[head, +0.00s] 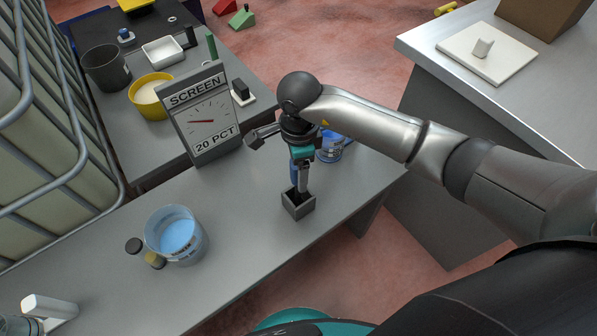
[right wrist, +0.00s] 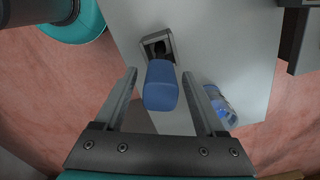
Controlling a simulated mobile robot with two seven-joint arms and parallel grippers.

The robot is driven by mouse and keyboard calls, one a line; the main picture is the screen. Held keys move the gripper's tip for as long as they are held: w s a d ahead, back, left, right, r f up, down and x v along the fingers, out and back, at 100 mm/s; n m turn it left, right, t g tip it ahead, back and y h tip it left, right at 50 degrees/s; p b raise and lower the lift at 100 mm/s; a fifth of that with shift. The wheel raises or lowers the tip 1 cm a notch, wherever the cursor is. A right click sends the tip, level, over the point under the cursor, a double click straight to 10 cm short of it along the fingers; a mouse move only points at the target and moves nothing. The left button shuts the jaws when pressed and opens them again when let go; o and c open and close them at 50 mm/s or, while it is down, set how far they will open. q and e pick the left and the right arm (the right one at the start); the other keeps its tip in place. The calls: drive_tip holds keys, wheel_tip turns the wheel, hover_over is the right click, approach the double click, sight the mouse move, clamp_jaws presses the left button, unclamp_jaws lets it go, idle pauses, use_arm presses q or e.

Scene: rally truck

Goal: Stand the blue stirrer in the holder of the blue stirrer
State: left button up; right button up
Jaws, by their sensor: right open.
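The blue stirrer (right wrist: 160,86) shows its blue handle between the fingers of my right gripper (right wrist: 160,74) in the right wrist view. The fingers are open, with a gap on each side of the handle. In the head view my right gripper (head: 300,184) points down over the small grey square holder (head: 298,207), and the stirrer (head: 294,170) shows as a blue strip beside a finger. The holder also shows in the right wrist view (right wrist: 172,46). The stirrer's lower end appears to be in the holder's dark opening, largely hidden. My left gripper is not in view.
A tub of blue liquid (head: 176,236) stands left on the bench. A clear blue-labelled container (head: 330,147) is behind my right gripper. A screen sign (head: 203,115) stands at the back. The bench is clear between tub and holder; its front edge is close to the holder.

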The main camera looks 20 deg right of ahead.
wheel_tip(320, 180, up, 9)
drive_tip(key=shift+r+p, duration=0.2)
drive_tip(key=shift+p, duration=0.55)
